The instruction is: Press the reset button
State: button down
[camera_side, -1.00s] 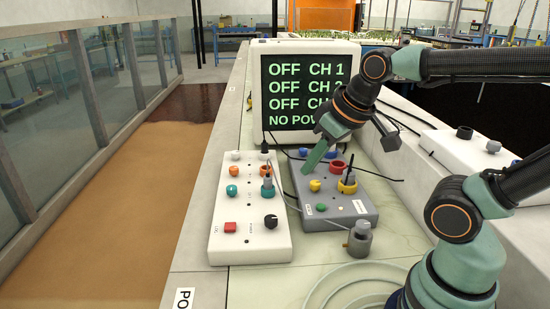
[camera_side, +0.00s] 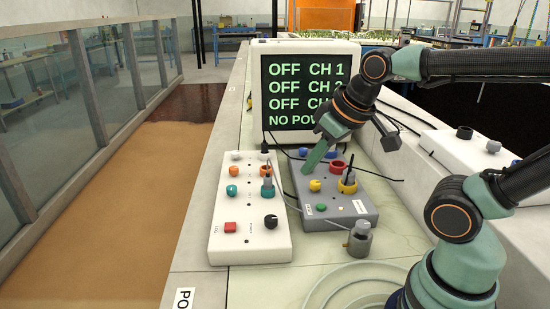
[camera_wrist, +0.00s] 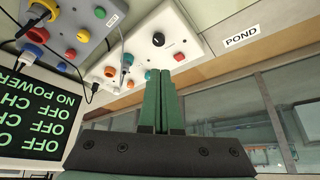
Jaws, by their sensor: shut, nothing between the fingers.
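My gripper (camera_side: 309,168) is shut and empty, its green fingers pointing down above the back left part of the grey control box (camera_side: 340,217). Its fingers also show in the wrist view (camera_wrist: 160,74). The grey box carries a green button (camera_side: 321,207) at its front left beside a small white label. The white control box (camera_side: 250,247) to its left carries a red button (camera_side: 230,226) at its front left; that button also shows in the wrist view (camera_wrist: 179,56).
The monitor (camera_side: 306,90) behind the boxes reads OFF for its channels and NO POWER. A black knob (camera_side: 270,221), several coloured sockets and cables stand on the boxes. A grey metal cylinder (camera_side: 359,241) stands at the grey box's front right. Coiled tubing (camera_side: 350,283) lies in front.

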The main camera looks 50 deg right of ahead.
jog(key=m+g, duration=0.6)
jog(key=m, duration=0.3)
send_over(321, 206)
notch_tip(321, 206, down, 5)
jog(key=shift+d+r, duration=0.1)
notch_tip(321, 206, down, 14)
dwell(0.4)
